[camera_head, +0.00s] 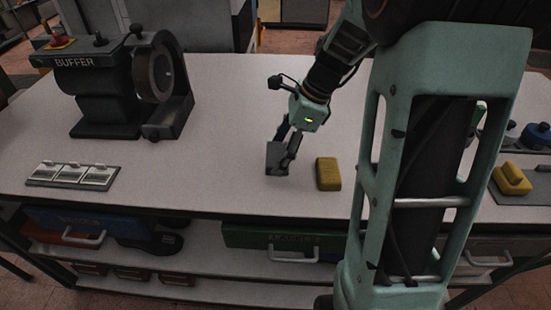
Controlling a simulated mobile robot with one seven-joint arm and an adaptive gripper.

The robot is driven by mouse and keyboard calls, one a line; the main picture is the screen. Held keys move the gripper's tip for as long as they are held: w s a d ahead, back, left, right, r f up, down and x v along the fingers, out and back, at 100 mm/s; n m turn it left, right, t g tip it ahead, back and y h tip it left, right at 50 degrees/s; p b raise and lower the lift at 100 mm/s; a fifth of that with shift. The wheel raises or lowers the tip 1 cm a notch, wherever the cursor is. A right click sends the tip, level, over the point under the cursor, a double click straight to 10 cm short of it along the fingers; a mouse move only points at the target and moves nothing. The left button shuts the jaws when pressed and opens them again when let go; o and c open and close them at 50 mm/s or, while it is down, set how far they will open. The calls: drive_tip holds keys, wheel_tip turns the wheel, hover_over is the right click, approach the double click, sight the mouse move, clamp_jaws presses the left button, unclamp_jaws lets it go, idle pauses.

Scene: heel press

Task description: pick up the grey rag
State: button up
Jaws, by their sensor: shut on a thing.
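My gripper (283,160) points down over the middle of the workbench, left of the yellow block. It is shut on a small grey piece, the grey rag (275,157), which shows as a flat grey patch at the fingertips. The rag's lower edge is at or just above the bench top; I cannot tell whether it touches. Part of the rag is hidden by the fingers.
A yellow block (328,174) lies close right of my gripper. A black buffer machine (100,85) stands at the left, with a tray of several white-topped pieces (73,174) before it. Another yellow piece (512,178) lies far right. Bench space left of my gripper is clear.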

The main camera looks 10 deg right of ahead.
drive_tip(key=s+d+r, duration=0.8)
drive_tip(key=s, duration=0.1)
drive_tip(key=shift+s+d+r, duration=0.25)
drive_tip(key=shift+s+r, duration=0.05)
drive_tip(key=shift+s, duration=0.05)
drive_tip(key=o, duration=0.4)
drive_tip(key=c, duration=0.4)
drive_tip(key=shift+o, duration=0.2)
drive_tip(key=shift+d, duration=0.1)
